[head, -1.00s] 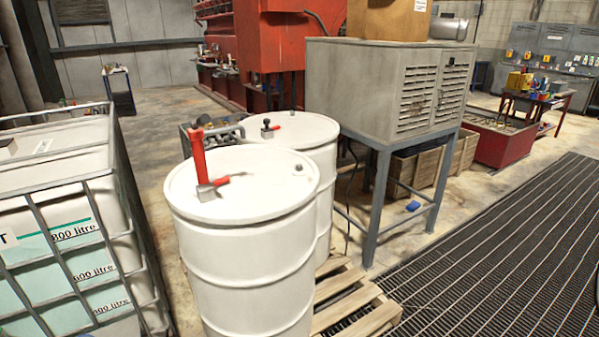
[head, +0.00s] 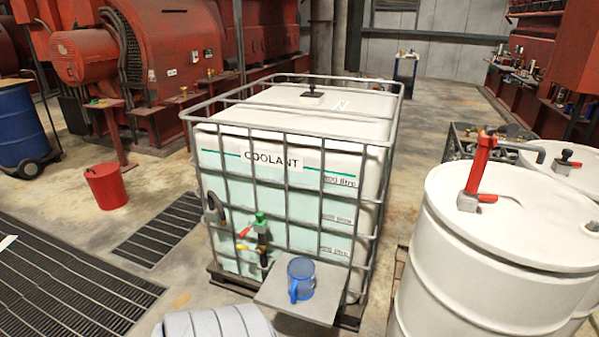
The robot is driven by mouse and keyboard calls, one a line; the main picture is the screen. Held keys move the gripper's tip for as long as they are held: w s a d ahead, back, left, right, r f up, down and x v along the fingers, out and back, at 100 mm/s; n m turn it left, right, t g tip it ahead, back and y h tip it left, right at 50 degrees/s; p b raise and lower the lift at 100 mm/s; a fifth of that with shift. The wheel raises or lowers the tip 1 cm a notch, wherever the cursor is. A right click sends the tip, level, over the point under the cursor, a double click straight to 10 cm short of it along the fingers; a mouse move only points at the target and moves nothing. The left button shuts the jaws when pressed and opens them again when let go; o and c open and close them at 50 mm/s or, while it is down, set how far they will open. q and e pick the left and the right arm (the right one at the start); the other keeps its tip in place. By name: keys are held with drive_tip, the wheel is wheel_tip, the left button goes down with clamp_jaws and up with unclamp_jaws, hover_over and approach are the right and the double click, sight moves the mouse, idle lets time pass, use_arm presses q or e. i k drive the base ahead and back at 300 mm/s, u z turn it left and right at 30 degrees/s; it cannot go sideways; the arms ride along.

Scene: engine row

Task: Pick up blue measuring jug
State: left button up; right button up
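The blue measuring jug (head: 301,278) stands upright on a small flat grey shelf (head: 275,292) at the front of the coolant tank. It is at the lower middle of the head view. Its handle faces the front left. The white coolant tank (head: 345,146) sits in a metal cage. A tap (head: 262,232) with a green top is on the tank's front, just left of and above the jug. Neither of my grippers is in view.
White drums (head: 500,225) stand close on the right. A ribbed pale grey object (head: 215,325) is cut off at the bottom edge; I cannot tell what it is. A red bucket (head: 106,186) and a blue drum (head: 22,130) are at left. Open floor and grating lie between.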

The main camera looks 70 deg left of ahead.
sight(301, 271)
drive_tip(key=u, duration=2.15)
drive_tip(key=k, duration=0.5)
drive_tip(key=z, duration=0.95)
drive_tip(key=i, duration=1.45)
drive_tip(key=u, duration=0.25)
